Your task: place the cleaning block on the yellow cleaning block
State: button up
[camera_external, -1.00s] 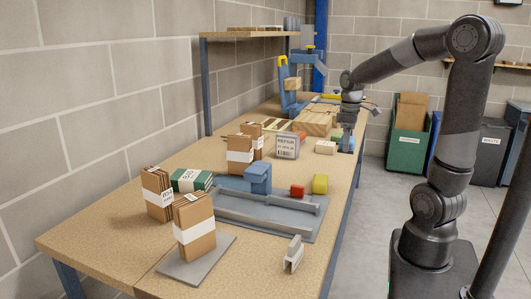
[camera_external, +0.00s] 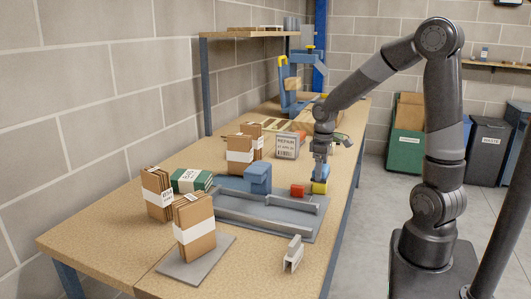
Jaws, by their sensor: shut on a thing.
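The yellow cleaning block (camera_external: 320,188) sits near the right end of the grey fixture plate, beside a small red block (camera_external: 298,191). My gripper (camera_external: 320,170) points down directly above the yellow block in this view. It is shut on a blue block (camera_external: 321,174), which looks like the cleaning block; the fingers partly cover it. The blue block's lower edge meets the top of the yellow block in the picture. I cannot tell whether they touch or a small gap remains.
The grey fixture plate (camera_external: 280,228) carries a rail and a blue clamp (camera_external: 258,179). A labelled box (camera_external: 286,146) stands behind, left of my gripper. A grey bracket (camera_external: 293,255) is in front.

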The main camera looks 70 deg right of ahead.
jog(key=shift+f, duration=0.15)
jog(key=o, duration=1)
notch_tip(320, 180, up, 12)
jog(key=s+a+r+t, duration=0.2)
jog(key=s+a, duration=0.4)
jog(key=a, duration=0.2)
jog(key=s+a+r+t, duration=0.1)
jog(key=s+a+t, duration=0.2)
jog(key=s+a, duration=0.3)
jog(key=a, duration=0.3)
jog(key=shift+r+t, duration=0.3)
jog(key=shift+r, duration=0.1)
